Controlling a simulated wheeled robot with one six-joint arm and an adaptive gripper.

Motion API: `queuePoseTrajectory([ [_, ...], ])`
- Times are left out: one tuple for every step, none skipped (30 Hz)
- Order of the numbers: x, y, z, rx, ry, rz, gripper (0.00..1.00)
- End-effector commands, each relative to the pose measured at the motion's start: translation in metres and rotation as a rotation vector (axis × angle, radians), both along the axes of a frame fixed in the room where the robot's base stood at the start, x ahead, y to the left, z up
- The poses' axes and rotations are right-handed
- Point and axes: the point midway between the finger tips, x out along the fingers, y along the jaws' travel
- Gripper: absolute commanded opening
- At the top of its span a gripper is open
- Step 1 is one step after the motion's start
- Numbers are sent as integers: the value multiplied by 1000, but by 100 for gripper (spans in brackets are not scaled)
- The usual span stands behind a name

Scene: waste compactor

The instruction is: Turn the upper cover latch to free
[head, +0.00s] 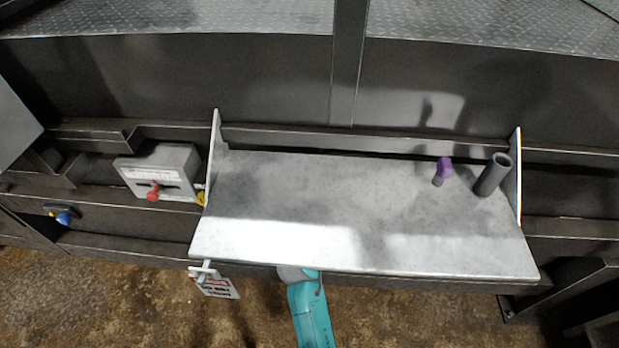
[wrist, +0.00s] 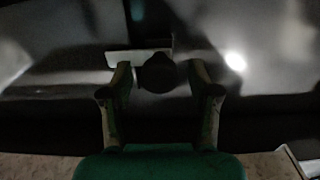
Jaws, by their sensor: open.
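In the wrist view my gripper (wrist: 160,75) is open, one finger on each side of a dark rounded knob (wrist: 157,72). A pale flat bar (wrist: 122,58) shows behind the knob, to its left. This may be the upper cover latch, but the picture is too dark to be sure. I cannot tell whether the fingers touch the knob. In the head view my gripper is hidden beneath the grey shelf, with only my teal arm showing below its front edge.
The grey shelf (head: 300,215) carries a purple-topped peg (head: 444,168) and a dark tube (head: 492,175). Left of it are a grey box (head: 165,165) with a red knob (head: 153,192) and a blue knob (head: 63,217). A white tag (head: 214,285) hangs at the shelf's front left.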

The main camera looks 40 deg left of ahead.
Motion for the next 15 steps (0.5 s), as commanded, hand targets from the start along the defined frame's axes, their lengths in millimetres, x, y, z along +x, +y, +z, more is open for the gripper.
queuePoseTrajectory([
  [3, 2, 0, 0, 0, 0, 61],
  [4, 2, 1, 1, -1, 0, 61],
  [5, 3, 1, 1, 0, 0, 61],
  [5, 3, 1, 1, 0, 0, 61],
  [5, 3, 1, 1, 0, 0, 61],
  [5, 3, 0, 1, 0, 0, 61],
  [5, 3, 0, 1, 0, 0, 61],
  [5, 3, 0, 1, 0, 0, 61],
  [5, 3, 0, 1, 1, 0, 61],
  [5, 3, 0, 1, 1, 0, 61],
  [5, 3, 0, 1, 1, 0, 61],
  [5, 3, 0, 1, 1, 0, 54],
  [5, 3, 0, 1, 1, 0, 46],
  [5, 3, 0, 1, 1, 0, 39],
  [5, 3, 0, 1, 1, 0, 29],
])
